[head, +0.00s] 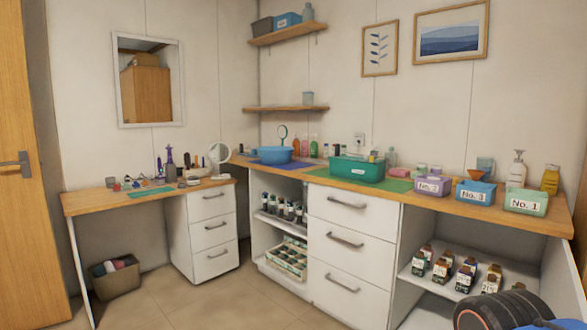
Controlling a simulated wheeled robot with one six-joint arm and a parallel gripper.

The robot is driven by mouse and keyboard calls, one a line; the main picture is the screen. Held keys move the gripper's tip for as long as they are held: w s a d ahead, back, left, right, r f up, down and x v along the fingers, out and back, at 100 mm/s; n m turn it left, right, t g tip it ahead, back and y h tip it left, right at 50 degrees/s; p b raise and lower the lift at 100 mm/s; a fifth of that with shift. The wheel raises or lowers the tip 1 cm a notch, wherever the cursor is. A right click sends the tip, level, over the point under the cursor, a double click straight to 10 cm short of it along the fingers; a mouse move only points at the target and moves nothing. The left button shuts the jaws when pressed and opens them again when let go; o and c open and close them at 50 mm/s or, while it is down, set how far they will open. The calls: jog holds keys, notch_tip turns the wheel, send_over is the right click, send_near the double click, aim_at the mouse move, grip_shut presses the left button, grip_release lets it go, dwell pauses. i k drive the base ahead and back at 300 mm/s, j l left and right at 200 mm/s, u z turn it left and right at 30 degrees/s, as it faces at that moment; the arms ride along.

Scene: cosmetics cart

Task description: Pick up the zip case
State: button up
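I cannot make out a zip case for certain. Small items too tiny to identify crowd the wooden desk (90,204) at the left and the long wooden counter (455,208) at the right. A green bin (357,172) on the counter holds several small things that I cannot tell apart. My gripper is not in view. Only a dark ribbed part and a blue part, apparently of my arm, show at the bottom right corner.
Purple (433,185), blue (475,193) and green numbered boxes (525,202) line the counter's right part. A basket (115,277) sits under the desk. The tiled floor (225,300) in front is clear.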

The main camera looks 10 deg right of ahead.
aim_at(340, 166)
jog(key=i+j+u, duration=0.55)
jog(key=i+u, duration=0.3)
